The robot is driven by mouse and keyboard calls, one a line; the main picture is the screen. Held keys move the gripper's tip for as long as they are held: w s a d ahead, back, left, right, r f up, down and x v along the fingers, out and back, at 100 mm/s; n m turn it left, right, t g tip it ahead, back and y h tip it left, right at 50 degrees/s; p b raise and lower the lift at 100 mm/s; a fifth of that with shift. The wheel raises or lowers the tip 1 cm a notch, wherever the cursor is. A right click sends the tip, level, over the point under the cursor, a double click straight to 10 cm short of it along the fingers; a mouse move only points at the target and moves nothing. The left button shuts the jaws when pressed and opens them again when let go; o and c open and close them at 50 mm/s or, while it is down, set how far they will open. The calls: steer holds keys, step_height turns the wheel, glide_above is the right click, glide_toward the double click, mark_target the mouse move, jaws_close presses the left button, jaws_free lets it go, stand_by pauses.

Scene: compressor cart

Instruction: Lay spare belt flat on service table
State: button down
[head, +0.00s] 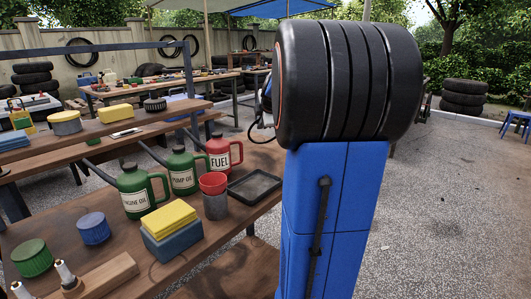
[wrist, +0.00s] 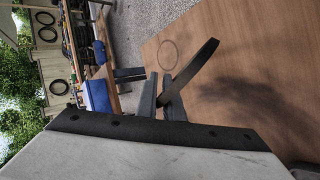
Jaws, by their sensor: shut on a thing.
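In the wrist view a dark, flat strip, which looks like the spare belt (wrist: 201,62), stands out from between the two fingers of my gripper (wrist: 160,84). My gripper is shut on it. The strip slants up and to the right; its far part is hidden or seen edge-on. Beyond it is a broad brown wooden surface (wrist: 250,65), apparently a tabletop, with a thin dark ring (wrist: 168,55) showing on it. I cannot tell whether the belt touches this surface. Neither my gripper nor the belt shows in the head view.
In the head view a wooden bench (head: 65,245) holds green oil jugs (head: 138,197), a red fuel jug (head: 221,155), a black tray (head: 254,186), a yellow block (head: 168,218) and round caps (head: 93,228). Stacked tyres (head: 463,97) stand at the back right.

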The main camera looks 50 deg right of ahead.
steer(key=shift+f, duration=0.75)
steer(key=c, duration=2)
jaws_free()
steer(key=shift+c, duration=0.2)
steer(key=v, duration=0.8)
